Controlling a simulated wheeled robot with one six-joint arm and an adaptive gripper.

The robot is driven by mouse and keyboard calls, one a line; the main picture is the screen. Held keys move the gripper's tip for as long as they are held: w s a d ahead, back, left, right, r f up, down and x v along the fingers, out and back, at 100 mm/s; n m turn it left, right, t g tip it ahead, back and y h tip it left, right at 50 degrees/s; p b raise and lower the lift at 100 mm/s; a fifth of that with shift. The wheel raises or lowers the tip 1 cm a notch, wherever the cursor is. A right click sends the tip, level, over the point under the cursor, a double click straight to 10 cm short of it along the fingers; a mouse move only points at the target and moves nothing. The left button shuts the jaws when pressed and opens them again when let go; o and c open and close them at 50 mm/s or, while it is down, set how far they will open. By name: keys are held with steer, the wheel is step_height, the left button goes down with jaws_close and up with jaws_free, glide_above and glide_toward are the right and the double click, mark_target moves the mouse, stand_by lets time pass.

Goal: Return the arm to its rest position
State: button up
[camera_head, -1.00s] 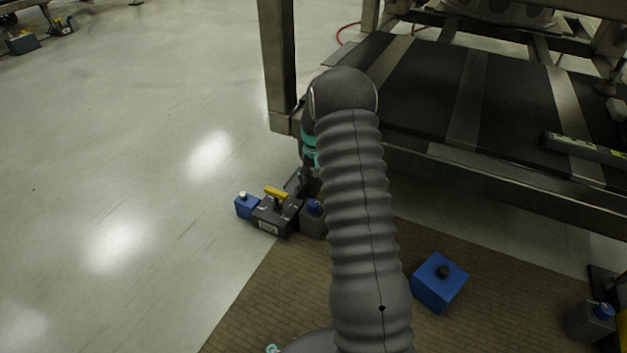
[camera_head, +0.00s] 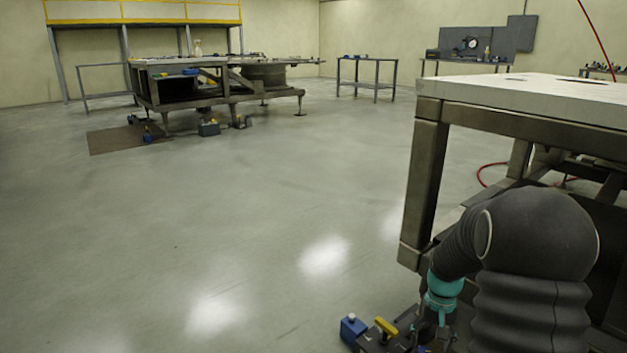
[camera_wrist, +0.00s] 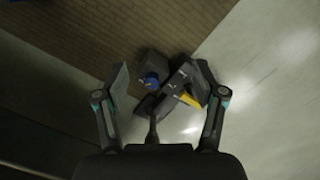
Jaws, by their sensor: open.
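My gripper (camera_wrist: 160,108) is open in the wrist view, its two fingers spread wide with nothing held between them. Beyond the fingers on the floor lie a dark box with a yellow handle (camera_wrist: 190,99) and a grey container with a blue cap (camera_wrist: 151,80). They appear apart from the fingers, though the exact gap cannot be told. In the head view my dark, ribbed arm fills the lower right, and the gripper at its end is mostly hidden at the bottom edge, beside the yellow-handled box (camera_head: 386,328).
A large metal-framed table (camera_head: 428,190) stands right beside my arm. A small blue container (camera_head: 352,328) sits on the floor near the gripper. The brown mat (camera_wrist: 95,40) lies under part of the wrist view. Open floor (camera_head: 230,215) spreads to the left; another workbench (camera_head: 215,98) stands far off.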

steer(key=s+a+r+n+t+p, duration=0.1)
steer(key=s+a+r+t+p, duration=0.2)
steer(key=s+a+r, duration=0.3)
steer(key=s+a+r+n+t+p, duration=0.2)
steer(key=s+a+r, duration=0.5)
steer(key=s+r, duration=1)
step_height(320, 180, up, 7)
steer(key=shift+s+f+t+p, duration=0.15)
steer(key=shift+s+t+p, duration=0.15)
steer(key=shift+t+p, duration=0.75)
steer(key=shift+s+a+r+h, duration=0.2)
steer(key=shift+a+h, duration=0.05)
steer(key=shift+h, duration=0.05)
